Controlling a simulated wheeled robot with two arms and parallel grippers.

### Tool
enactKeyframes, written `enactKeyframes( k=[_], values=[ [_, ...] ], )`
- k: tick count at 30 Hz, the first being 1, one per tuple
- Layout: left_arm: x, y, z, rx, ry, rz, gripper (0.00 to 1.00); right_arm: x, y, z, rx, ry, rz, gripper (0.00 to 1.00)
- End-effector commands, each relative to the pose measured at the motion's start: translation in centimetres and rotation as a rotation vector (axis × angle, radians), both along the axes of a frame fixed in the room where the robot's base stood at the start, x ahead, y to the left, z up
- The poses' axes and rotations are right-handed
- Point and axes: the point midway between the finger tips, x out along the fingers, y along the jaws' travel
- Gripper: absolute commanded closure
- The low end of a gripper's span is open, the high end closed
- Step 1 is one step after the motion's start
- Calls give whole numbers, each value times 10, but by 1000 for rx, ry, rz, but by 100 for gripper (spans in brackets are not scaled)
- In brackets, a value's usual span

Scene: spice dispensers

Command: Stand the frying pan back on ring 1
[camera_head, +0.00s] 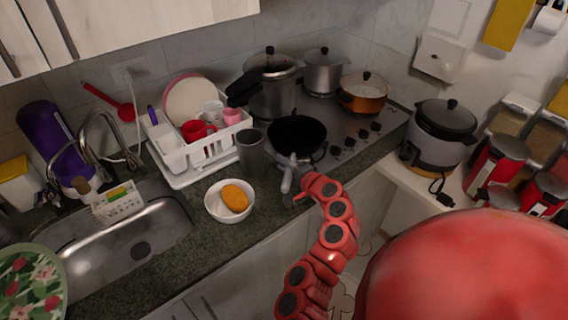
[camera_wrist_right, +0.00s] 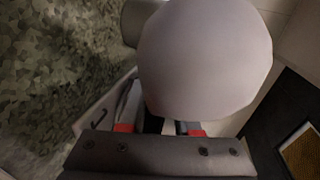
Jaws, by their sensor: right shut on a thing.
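The black frying pan (camera_head: 297,134) is at the front left of the steel hob (camera_head: 350,143), beside the grey cup. My right gripper (camera_head: 287,172) is at the pan's near side, shut on it; the grip itself is mostly hidden. In the right wrist view, a large pale grey rounded shape (camera_wrist_right: 205,55) covers the space above my gripper (camera_wrist_right: 162,128); I cannot tell which part it is. Any ring under the pan is hidden, and I cannot tell whether the pan touches the hob. My left gripper is not in view.
A pressure cooker (camera_head: 272,95), a steel pot (camera_head: 323,75) and an orange pot (camera_head: 364,96) stand on the hob. The grey cup (camera_head: 251,153), a white bowl (camera_head: 219,207) with an orange item and a dish rack (camera_head: 180,178) are left of the pan.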

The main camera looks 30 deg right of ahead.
Motion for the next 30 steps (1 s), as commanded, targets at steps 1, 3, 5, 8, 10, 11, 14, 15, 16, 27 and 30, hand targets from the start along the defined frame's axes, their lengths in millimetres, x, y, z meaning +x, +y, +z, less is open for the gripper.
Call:
enactKeyframes(
  k=[1,3,5,8,10,11,14,15,16,27,30],
  values=[
    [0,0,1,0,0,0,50,0,-1,-2,0,-4,-2,100],
    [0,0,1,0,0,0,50,0,-1,-3,-1,-5,-2,100],
    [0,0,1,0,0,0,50,0,-1,-2,-1,-5,-2,100],
    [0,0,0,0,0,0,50,0,-1,-3,-1,-3,-3,62],
    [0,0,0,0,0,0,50,0,-1,-3,-1,-3,-3,49],
    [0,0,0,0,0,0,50,0,-1,-3,-1,-3,-3,44],
    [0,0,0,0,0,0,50,0,-1,-3,0,-2,-2,39],
    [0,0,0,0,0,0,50,0,-1,-4,0,-2,-2,39],
    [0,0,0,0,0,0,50,0,-1,-4,0,-2,-2,39],
    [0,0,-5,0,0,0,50,-12,-1,-8,0,-3,-5,39],
    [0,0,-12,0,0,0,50,-26,-1,-5,-1,-3,-4,39]
  ],
)
